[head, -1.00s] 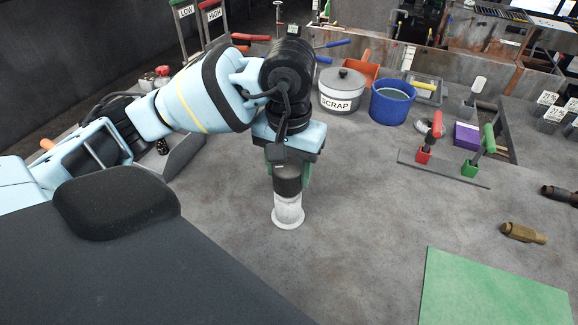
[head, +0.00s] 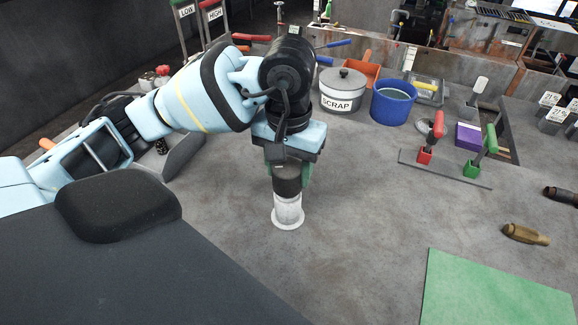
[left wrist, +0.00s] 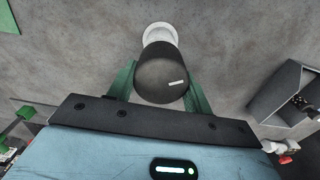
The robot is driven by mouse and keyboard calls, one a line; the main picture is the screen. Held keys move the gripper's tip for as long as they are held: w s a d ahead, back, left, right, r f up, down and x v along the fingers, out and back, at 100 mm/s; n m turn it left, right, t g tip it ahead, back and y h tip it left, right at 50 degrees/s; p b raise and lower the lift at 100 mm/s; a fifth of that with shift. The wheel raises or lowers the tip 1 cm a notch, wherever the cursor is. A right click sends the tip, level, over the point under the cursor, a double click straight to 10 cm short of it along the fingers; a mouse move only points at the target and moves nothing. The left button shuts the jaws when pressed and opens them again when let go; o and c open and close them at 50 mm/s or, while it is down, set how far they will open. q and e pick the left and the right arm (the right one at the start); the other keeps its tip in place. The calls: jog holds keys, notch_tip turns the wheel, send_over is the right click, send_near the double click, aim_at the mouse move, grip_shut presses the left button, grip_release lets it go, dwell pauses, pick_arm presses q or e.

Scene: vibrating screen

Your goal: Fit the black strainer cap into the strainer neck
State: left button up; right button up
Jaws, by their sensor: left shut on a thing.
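The black strainer cap (head: 287,184) is between the green fingers of my left gripper (head: 289,176), which is shut on it. The white-grey strainer neck (head: 288,211) stands upright on the grey table directly below the cap, its wide flange at the bottom. In the left wrist view the cap (left wrist: 162,75) is between the green fingers (left wrist: 160,88), with the pale neck (left wrist: 160,32) showing past its far end. The cap's lower edge meets the neck's top in the head view; I cannot tell how deep it sits. My right gripper is not in view.
A grey SCRAP pot (head: 342,92) and a blue bucket (head: 393,103) stand behind to the right. Red and green handled clamps (head: 470,160) are further right. A green mat (head: 490,290) and a brass fitting (head: 525,234) lie at the front right. The table around the neck is clear.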

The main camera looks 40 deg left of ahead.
pick_arm(q)
jog(key=shift+f, duration=0.15)
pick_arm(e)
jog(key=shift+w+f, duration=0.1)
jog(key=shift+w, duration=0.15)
pick_arm(q)
jog(key=shift+f, duration=0.25)
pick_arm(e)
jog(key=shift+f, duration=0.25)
pick_arm(q)
jog(key=shift+f+b, duration=0.25)
jog(key=shift+b, duration=0.2)
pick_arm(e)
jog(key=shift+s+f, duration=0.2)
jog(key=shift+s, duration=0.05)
pick_arm(q)
jog(key=shift+f+b, duration=0.3)
jog(key=shift+f, duration=0.2)
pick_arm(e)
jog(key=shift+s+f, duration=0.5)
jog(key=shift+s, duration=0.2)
pick_arm(q)
jog(key=o, duration=1)
jog(key=shift+o, duration=0.2)
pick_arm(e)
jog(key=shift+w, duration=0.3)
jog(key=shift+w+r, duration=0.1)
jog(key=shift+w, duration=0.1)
